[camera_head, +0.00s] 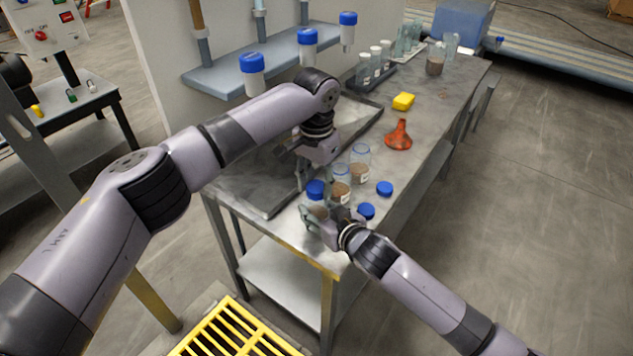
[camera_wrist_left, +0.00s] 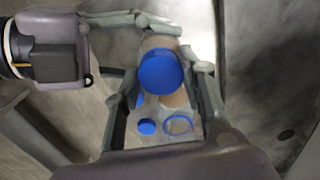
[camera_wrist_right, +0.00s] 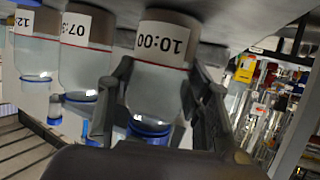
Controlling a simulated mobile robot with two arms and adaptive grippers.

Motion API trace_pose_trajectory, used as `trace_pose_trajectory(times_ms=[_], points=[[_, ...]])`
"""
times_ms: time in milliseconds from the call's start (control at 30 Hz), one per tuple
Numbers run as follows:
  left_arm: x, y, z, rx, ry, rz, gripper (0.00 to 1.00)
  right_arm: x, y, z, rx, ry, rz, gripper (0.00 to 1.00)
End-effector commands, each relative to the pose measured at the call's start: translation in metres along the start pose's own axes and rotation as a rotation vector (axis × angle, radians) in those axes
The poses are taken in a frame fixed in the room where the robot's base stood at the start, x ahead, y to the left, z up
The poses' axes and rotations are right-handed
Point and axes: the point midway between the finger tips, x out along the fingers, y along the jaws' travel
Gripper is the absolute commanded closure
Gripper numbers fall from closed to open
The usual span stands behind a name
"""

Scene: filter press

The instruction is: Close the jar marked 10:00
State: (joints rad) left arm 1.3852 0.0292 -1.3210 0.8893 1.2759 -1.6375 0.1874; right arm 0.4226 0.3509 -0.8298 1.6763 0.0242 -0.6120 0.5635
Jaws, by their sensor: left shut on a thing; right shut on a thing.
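The jar marked 10:00 (camera_wrist_right: 158,62) shows in the right wrist view, where the picture is upside down. It is clear, with brown matter at its base, and stands at the near end of the bench in the head view (camera_head: 317,211). My right gripper (camera_head: 328,222) is shut around its side. A blue lid (camera_head: 316,187) is at the jar's mouth; it also shows in the left wrist view (camera_wrist_left: 160,73). My left gripper (camera_head: 308,179) is shut on this lid from above. I cannot tell whether the lid is fully seated.
Two other jars (camera_head: 341,192) (camera_head: 360,172) stand just behind, without lids. Two loose blue lids (camera_head: 367,211) (camera_head: 385,188) lie to their right. An orange funnel (camera_head: 398,138) and a yellow sponge (camera_head: 403,101) are farther back. A metal tray (camera_head: 270,207) lies at the left.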

Motion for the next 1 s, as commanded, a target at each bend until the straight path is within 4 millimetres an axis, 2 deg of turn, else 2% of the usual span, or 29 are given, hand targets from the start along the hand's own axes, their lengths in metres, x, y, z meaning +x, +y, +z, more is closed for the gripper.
trace_pose_trajectory(times_ms=[100,133,433,767,867,1000], points=[[0.0,-0.003,0.0,-0.005,0.001,-0.004,0.96,0.0,0.0,0.0,0.0,-0.001,0.0,1.0],[0.0,-0.003,0.0,-0.005,0.001,-0.005,0.61,0.0,0.0,0.0,0.0,-0.001,0.001,1.0],[0.0,-0.002,0.0,-0.004,0.0,-0.003,0.41,0.0,0.0,0.0,0.0,-0.001,0.0,1.0],[-0.001,-0.001,0.0,-0.003,0.001,-0.002,0.39,0.0,0.0,0.001,0.0,-0.001,0.0,1.0],[-0.009,-0.001,-0.001,-0.002,0.003,-0.002,0.39,0.0,0.0,0.0,0.0,-0.001,0.0,1.0],[-0.032,-0.001,-0.001,-0.002,0.004,-0.003,0.39,0.0,0.0,0.0,0.0,-0.001,0.0,1.0]])
